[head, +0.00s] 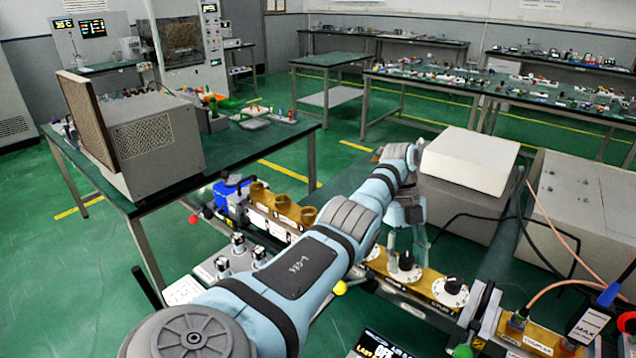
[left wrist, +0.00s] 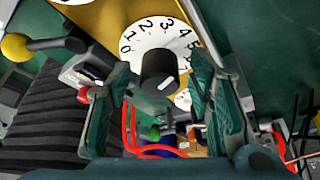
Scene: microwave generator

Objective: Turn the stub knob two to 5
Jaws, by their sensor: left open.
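In the left wrist view a black stub knob (left wrist: 158,70) stands on a white dial (left wrist: 137,32) with numerals from 0 to 5 legible. A short white mark shows on the knob's end face, at its lower right; I cannot tell which numeral it points to. My left gripper (left wrist: 160,82) is open, one finger on each side of the knob, with gaps visible. In the head view my left gripper (head: 407,232) is above a black knob (head: 405,261) on a brass-coloured panel (head: 428,282). Another black knob (head: 453,285) with a white dial is to its right. My right gripper is not in view.
A white box (head: 470,160) stands behind the gripper, with black cables to its right. Brass-coloured fittings (head: 283,206) lie left of my forearm. A yellow ball-ended lever (left wrist: 18,46) is left of the dial. A connector block (head: 590,325) stands at the right.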

